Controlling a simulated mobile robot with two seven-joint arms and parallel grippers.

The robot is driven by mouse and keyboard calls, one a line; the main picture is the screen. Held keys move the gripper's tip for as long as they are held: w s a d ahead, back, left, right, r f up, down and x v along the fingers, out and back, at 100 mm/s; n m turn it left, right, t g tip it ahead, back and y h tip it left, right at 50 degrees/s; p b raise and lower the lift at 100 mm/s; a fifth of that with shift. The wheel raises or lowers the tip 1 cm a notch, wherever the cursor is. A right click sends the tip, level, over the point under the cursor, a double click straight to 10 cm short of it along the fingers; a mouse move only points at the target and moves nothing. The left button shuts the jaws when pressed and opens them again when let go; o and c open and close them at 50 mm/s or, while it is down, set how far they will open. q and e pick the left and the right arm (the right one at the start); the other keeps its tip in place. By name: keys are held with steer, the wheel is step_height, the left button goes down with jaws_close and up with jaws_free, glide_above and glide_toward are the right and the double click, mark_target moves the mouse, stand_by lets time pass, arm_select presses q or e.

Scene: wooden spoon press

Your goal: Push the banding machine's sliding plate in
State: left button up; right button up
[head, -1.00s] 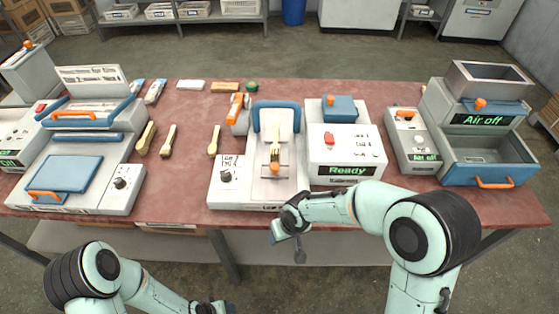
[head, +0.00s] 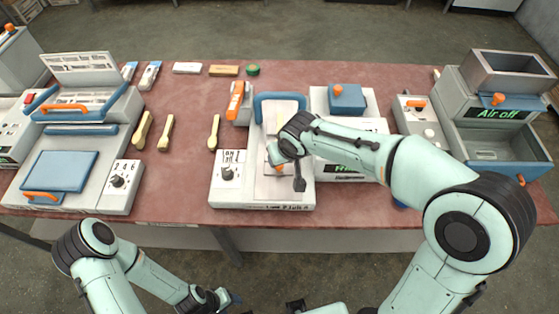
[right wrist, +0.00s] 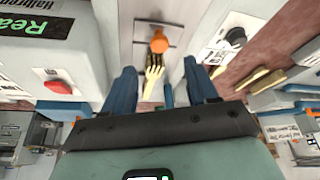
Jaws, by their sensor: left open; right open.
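The banding machine (head: 262,202) stands at the middle of the bench, with a blue upright frame (head: 278,97) at its back. Its grey sliding plate (right wrist: 143,34) has an orange knob (right wrist: 160,43), which shows between and ahead of my right fingers in the right wrist view. In the head view my right gripper (head: 287,170) is over the plate and hides much of it. My right gripper (right wrist: 162,84) is open, with wooden cutlery (right wrist: 152,78) visible between its fingers. I cannot tell whether it touches the knob. My left gripper (head: 228,298) is open and empty, below the bench's front edge.
A white box with a green display (head: 345,168) stands right of the banding machine. A press with a blue plate (head: 62,172) is on the left, and wooden spoons (head: 166,133) lie between. An air machine (head: 495,115) is at the far right.

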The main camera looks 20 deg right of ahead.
steer(key=x, duration=0.9)
steer(key=shift+w+d, duration=0.1)
steer(key=shift+w, duration=0.05)
arm_select(q)
steer(key=shift+w, duration=0.25)
arm_select(e)
jaws_close()
steer(key=shift+w+d+r, duration=0.1)
steer(key=shift+w, duration=0.15)
steer(key=w, duration=0.2)
steer(key=w+d+p, duration=0.1)
steer(key=w, duration=0.2)
steer(key=w+d+p, duration=0.1)
steer(key=w, duration=0.1)
steer(key=shift+w+d, duration=0.1)
steer(key=shift+w, duration=0.25)
arm_select(q)
steer(key=w+r, duration=0.1)
steer(key=w, duration=0.1)
steer(key=w+r, duration=0.1)
steer(key=shift+w+d+r, duration=0.25)
steer(key=shift+r, duration=0.05)
